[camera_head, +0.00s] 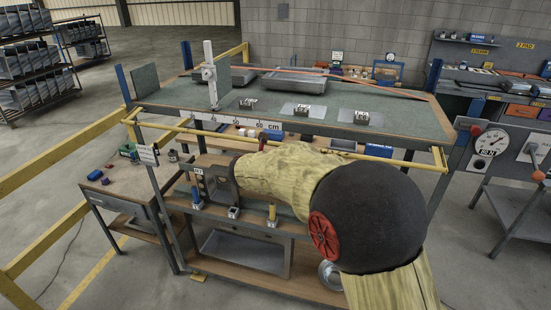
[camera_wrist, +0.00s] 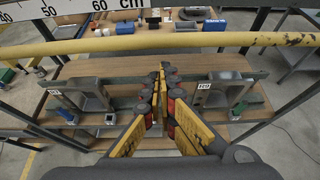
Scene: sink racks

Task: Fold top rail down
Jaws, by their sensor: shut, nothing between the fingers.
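The top rail is a long yellow bar (camera_head: 190,131) across the front of the bench, just below the bench top. In the head view my arm hides part of its middle. It also shows in the wrist view as a worn yellow rail (camera_wrist: 80,46) running across the upper part, below the white ruler in the picture. My gripper (camera_wrist: 164,70) is shut and empty, its fingertips together below the rail in that picture. I see no clear contact with the rail. In the head view my gripper is mostly hidden by my arm.
A white centimetre ruler (camera_head: 240,123) runs along the bench-top edge. Grey brackets stand on the lower shelf, one labelled (camera_wrist: 204,86) at right. A small side table (camera_head: 120,178) stands left. A panel with a dial gauge (camera_head: 490,142) stands right.

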